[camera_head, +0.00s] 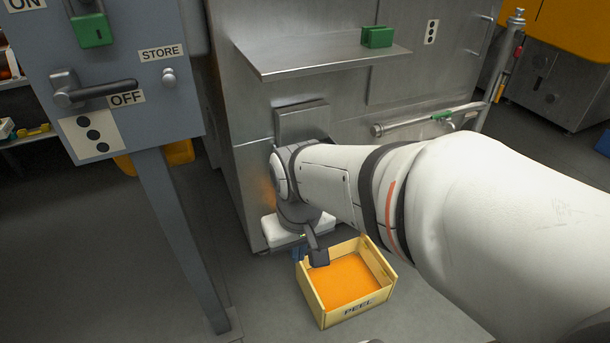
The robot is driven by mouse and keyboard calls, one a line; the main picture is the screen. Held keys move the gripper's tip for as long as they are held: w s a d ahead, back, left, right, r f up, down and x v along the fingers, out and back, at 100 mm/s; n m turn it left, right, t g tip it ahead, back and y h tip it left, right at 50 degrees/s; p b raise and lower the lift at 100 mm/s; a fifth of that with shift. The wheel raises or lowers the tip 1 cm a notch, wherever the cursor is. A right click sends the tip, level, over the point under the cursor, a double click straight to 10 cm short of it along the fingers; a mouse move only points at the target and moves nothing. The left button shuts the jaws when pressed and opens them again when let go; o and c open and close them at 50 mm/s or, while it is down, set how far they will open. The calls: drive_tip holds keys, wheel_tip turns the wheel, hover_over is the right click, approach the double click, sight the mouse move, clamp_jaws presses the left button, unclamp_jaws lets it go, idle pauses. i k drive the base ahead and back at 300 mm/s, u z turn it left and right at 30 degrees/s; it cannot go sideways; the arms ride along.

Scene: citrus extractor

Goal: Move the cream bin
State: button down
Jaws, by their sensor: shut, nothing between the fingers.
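The cream bin (376,308) sits on the grey floor at the foot of the steel machine. It is an open box marked PEEL, with an orange layer inside. My gripper (318,258) is a dark shape at the bin's back left corner, in front of the far wall as seen from here. It looks shut and empty. I cannot tell whether it touches the bin. My white arm reaches in from the right and hides part of the space behind the bin.
The steel machine (240,160) stands close behind the bin, with a shelf (320,55) bearing a green block (377,37). A grey control panel (120,60) on a post (185,240) stands at left.

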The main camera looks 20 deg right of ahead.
sight(353, 283)
drive_tip(key=u, duration=2.2)
drive_tip(key=k, duration=2.8)
drive_tip(key=z, duration=1.5)
drive_tip(key=i, duration=1)
